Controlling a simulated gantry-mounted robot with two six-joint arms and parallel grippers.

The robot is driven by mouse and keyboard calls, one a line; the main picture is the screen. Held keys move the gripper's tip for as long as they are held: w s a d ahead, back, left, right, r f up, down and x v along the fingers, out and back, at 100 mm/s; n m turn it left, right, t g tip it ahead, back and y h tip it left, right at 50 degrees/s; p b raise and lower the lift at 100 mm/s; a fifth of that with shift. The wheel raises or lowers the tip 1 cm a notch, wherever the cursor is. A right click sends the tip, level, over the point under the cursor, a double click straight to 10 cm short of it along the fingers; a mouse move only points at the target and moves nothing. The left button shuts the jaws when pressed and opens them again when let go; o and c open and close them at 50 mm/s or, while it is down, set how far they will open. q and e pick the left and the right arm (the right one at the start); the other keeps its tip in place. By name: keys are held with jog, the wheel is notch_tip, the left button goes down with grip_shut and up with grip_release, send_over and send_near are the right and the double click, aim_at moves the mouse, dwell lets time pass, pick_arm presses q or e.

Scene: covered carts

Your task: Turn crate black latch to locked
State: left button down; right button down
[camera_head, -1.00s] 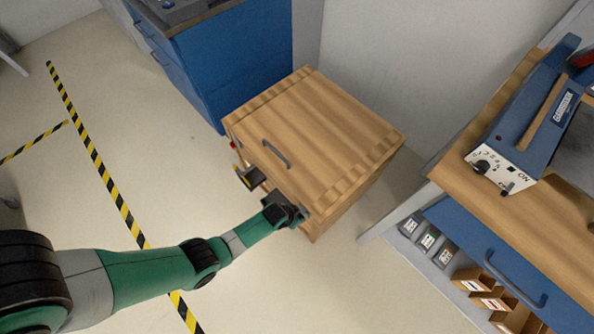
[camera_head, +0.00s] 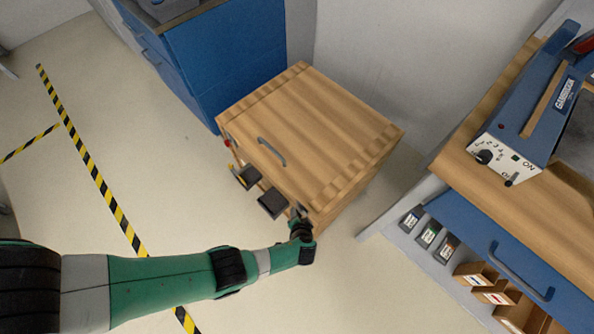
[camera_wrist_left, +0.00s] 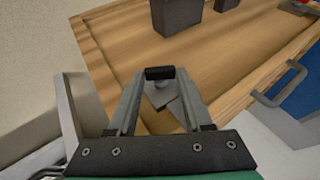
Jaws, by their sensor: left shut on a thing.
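The wooden crate (camera_head: 315,135) stands on the floor in the middle of the head view, its lid closed. My left gripper (camera_head: 300,218) is at the lower right end of its front face. In the left wrist view, the two fingers of my left gripper (camera_wrist_left: 161,88) are closed in on the black latch (camera_wrist_left: 160,72), whose dark bar shows at the fingertips. A grey metal plate (camera_wrist_left: 160,97) shows between the fingers, against the wood. In the head view the gripper largely hides the latch. My right gripper is not in view.
Two dark blocks (camera_head: 272,203) (camera_head: 246,177) and a red part (camera_head: 228,142) are on the crate's front. The lid has a grey handle (camera_head: 272,152). A blue cabinet (camera_head: 235,55) stands behind; a workbench (camera_head: 500,205) is to the right.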

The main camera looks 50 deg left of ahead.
pick_arm(q)
jog(key=shift+f+y, duration=0.1)
jog(key=shift+y, duration=0.3)
jog(key=shift+c, duration=1.6)
grip_release()
jog(key=shift+d, duration=0.1)
jog(key=shift+r, duration=0.2)
jog(key=p+v, duration=0.8)
jog(key=v, duration=0.3)
jog(key=shift+s+p, duration=0.2)
jog(key=shift+p, duration=0.2)
jog(key=shift+d+r, duration=0.1)
jog(key=shift+d, duration=0.05)
